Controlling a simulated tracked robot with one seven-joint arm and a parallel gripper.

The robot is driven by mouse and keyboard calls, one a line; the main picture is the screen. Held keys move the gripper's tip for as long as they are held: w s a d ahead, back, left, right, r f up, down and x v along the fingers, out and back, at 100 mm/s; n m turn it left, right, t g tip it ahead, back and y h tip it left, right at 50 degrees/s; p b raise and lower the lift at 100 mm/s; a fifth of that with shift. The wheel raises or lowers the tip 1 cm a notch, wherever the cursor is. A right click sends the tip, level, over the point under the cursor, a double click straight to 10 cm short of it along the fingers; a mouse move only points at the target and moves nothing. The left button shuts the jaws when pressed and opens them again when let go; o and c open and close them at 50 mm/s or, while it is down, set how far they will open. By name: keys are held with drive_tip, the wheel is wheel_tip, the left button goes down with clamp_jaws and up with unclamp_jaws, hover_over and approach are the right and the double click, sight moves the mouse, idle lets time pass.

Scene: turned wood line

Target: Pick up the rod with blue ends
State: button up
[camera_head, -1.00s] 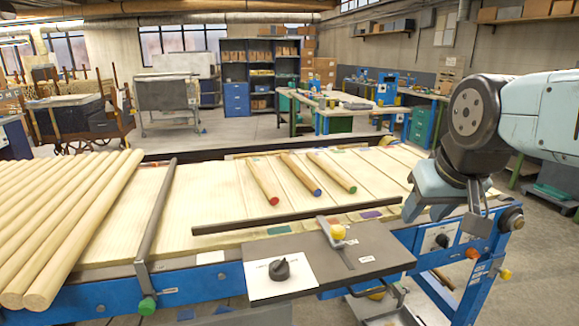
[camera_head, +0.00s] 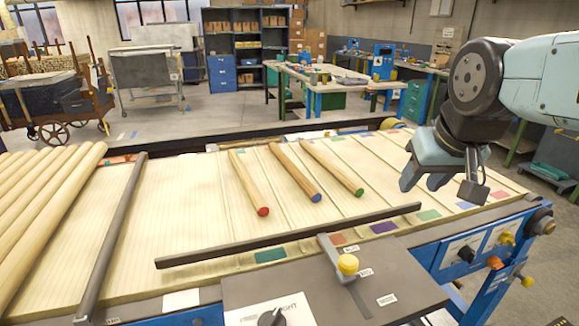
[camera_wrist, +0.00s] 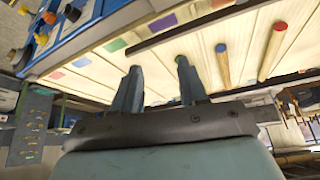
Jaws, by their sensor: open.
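The rod with blue ends (camera_head: 294,172) lies on the pale wooden table between two others. Its blue end faces the near side. A rod with a red end (camera_head: 248,183) lies to its left and a rod with a green end (camera_head: 331,167) to its right. My gripper (camera_head: 440,185) is open and empty, to the right of the three rods and apart from them. In the wrist view my gripper's two fingers (camera_wrist: 156,80) point at the table. There the blue-ended rod (camera_wrist: 222,66) and the red-ended rod (camera_wrist: 272,52) show to the right of the fingers.
A dark bar (camera_head: 290,237) lies across the table in front of the rods. A dark rail (camera_head: 112,235) separates several thick plain rods (camera_head: 45,205) at the left. A yellow-knobbed stop (camera_head: 347,265) stands at the front. Coloured patches mark the table.

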drive_tip(key=o, duration=0.3)
drive_tip(key=shift+w+a+r, duration=0.1)
drive_tip(key=shift+w+r, duration=0.1)
drive_tip(key=shift+w, duration=0.1)
drive_tip(key=shift+o, duration=0.2)
drive_tip(key=w+a+r+n, duration=0.2)
drive_tip(key=w+a, duration=0.4)
drive_tip(key=w, duration=0.7)
drive_tip(key=shift+a+g+y, duration=0.2)
drive_tip(key=shift+g+y, duration=0.1)
drive_tip(key=n+y, duration=0.1)
drive_tip(key=n, duration=0.1)
approach(291, 164)
wheel_tip(291, 164, up, 4)
drive_tip(key=s+d, duration=0.1)
drive_tip(key=d, duration=0.1)
drive_tip(key=shift+g, duration=0.4)
drive_tip(key=x, duration=0.9)
drive_tip(key=a+x, duration=0.1)
drive_tip(key=x, duration=0.4)
drive_tip(key=shift+w+a+r, duration=0.1)
drive_tip(key=shift+w+r, duration=0.05)
